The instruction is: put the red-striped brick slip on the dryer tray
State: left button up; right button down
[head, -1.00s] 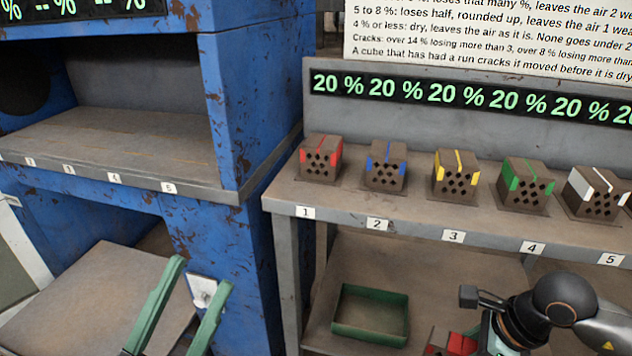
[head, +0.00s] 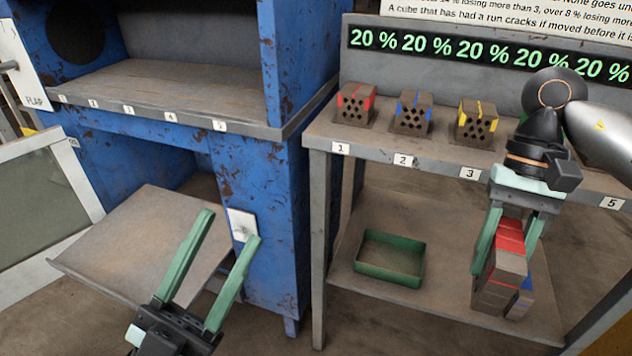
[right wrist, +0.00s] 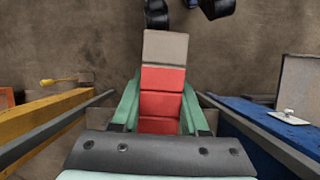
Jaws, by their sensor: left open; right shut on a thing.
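The red-striped brick slip (head: 509,236) is grey-brown with red bands. My right gripper (head: 502,265) is shut on it, one green finger on each side, and it hangs over a stack of slips (head: 495,298) on the lower shelf; whether they touch is unclear. The right wrist view shows the slip (right wrist: 162,78) between the fingers. My left gripper (head: 231,225) is open and empty in front of the blue cabinet. The cabinet has an empty numbered ledge (head: 150,90), and a bare brown plate (head: 140,240) juts out below it. I cannot tell which is the dryer tray.
An empty green tray (head: 390,262) stands on the lower shelf. Striped hollow cubes, including a red one (head: 356,103), line the upper shelf (head: 330,130), which overhangs the lower one. A white switch plate (head: 242,225) is on the blue cabinet, near my left fingers.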

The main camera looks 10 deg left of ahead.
aim_at(151, 253)
jog(key=k+j, duration=0.1)
jog(key=j, duration=0.4)
jog(key=k+j, duration=0.1)
jog(key=j, duration=0.35)
jog(key=k+j, duration=0.1)
jog(key=j, duration=0.8)
jog(key=i+j, duration=0.1)
jog(key=j, duration=0.3)
jog(key=i+j, duration=0.2)
jog(key=j, duration=0.2)
jog(key=i+j, duration=0.25)
jog(key=i+j+u, duration=0.1)
jog(key=i+j, duration=0.4)
